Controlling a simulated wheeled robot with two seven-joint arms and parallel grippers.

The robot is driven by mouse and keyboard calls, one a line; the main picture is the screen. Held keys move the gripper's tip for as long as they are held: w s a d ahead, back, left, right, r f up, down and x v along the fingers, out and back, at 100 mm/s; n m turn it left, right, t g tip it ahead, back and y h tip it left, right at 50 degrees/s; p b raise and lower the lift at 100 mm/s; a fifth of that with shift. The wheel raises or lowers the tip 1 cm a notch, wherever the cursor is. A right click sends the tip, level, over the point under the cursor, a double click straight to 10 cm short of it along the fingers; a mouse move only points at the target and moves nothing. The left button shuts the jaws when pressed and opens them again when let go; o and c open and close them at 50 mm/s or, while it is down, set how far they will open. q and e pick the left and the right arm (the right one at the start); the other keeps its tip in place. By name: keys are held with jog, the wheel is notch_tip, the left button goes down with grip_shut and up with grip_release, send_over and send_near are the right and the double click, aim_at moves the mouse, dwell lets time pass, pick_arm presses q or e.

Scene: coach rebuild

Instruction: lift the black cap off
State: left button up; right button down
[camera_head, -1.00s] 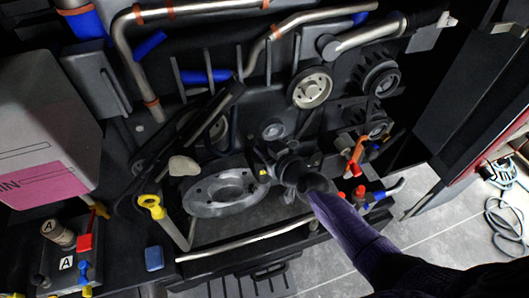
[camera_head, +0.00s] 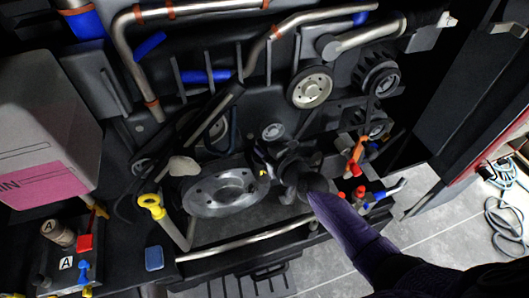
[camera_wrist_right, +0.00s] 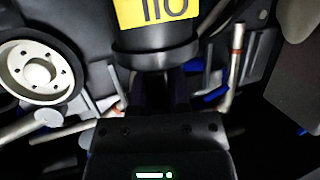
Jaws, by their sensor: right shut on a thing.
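The black cap (camera_wrist_right: 153,52) fills the top middle of the right wrist view, with a yellow label marked "110" on its face. In the head view it is a small dark shape with a yellow patch (camera_head: 263,173), right of the large grey metal ring. My right gripper (camera_head: 274,164) reaches in from the lower right and is shut on the cap. Its dark fingers (camera_wrist_right: 160,92) meet the cap's lower side in the wrist view. My gripper hides much of the cap in the head view, and I cannot tell whether it is clear of its seat. My left gripper is not in view.
The metal ring (camera_head: 222,190) lies close left of the cap. A yellow-handled dipstick (camera_head: 151,205), a silver pulley (camera_head: 311,88) and red-and-orange levers (camera_head: 356,155) stand around. A silver rail (camera_head: 245,242) crosses in front. A white-and-pink box (camera_head: 45,125) stands at left.

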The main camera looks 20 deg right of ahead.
aim_at(265, 146)
jog(key=shift+r, duration=0.1)
notch_tip(265, 146, up, 3)
jog(key=p, duration=0.3)
